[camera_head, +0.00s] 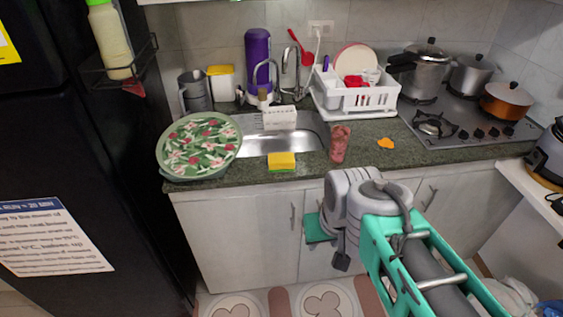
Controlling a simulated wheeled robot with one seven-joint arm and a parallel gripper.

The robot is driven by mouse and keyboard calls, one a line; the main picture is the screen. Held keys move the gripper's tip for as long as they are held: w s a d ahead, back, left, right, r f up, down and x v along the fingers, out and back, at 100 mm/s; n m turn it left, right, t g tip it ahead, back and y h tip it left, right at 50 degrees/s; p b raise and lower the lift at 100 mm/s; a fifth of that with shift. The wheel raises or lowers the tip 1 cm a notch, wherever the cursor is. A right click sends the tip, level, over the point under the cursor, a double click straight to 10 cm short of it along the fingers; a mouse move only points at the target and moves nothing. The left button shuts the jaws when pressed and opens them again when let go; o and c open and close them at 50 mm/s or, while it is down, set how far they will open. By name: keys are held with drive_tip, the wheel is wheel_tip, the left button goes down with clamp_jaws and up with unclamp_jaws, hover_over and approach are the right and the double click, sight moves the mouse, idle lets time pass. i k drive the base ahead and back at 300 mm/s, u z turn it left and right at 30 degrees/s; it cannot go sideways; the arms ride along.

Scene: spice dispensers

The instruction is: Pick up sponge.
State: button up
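The sponge (282,161) is yellow with a thin green underside. It lies on the dark counter at the front edge of the sink. My gripper (341,262) appears as a small dark shape at the end of my grey and teal arm. It is lower in the picture than the sponge and to its right, in front of the white cabinets, and apart from the sponge. Its fingers are too small and dark to show whether they are open or shut.
The sink (300,138) lies just behind the sponge. A round green floral container (200,145) stands left, and a reddish item (340,145) lies right. A white dish rack (355,101) stands behind. The counter front edge beside the sponge is clear.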

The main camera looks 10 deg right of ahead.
sight(280, 161)
drive_tip(key=u, duration=0.3)
drive_tip(key=i, duration=0.95)
drive_tip(key=u, duration=0.85)
